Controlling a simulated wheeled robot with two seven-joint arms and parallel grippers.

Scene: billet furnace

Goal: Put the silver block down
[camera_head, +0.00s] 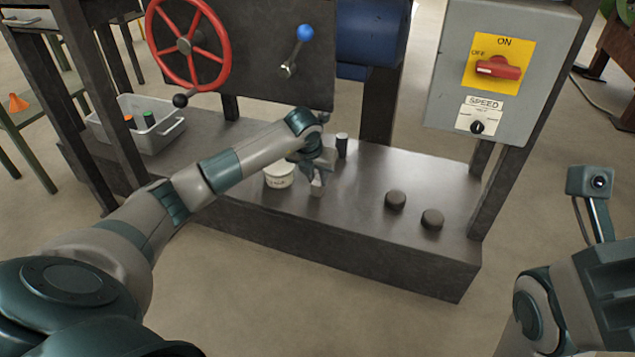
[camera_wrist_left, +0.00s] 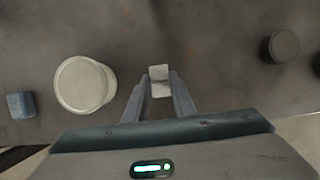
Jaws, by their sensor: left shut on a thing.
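The silver block (camera_head: 317,188) is a small light-grey piece just above or on the dark metal bench top (camera_head: 360,180); I cannot tell if it touches. My left gripper (camera_head: 316,178) points down and is shut on it. In the left wrist view the silver block (camera_wrist_left: 159,80) sits between the two fingertips (camera_wrist_left: 160,92), with its far end sticking out past them. A white round tub (camera_head: 279,175) stands just left of the gripper; it also shows in the wrist view (camera_wrist_left: 84,84). My right gripper is out of the picture.
Two dark round pucks (camera_head: 395,200) (camera_head: 432,219) lie to the right. A blue-grey block (camera_wrist_left: 20,105) is left of the tub. A grey bin (camera_head: 160,137) stands at left. The bench between block and pucks is clear.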

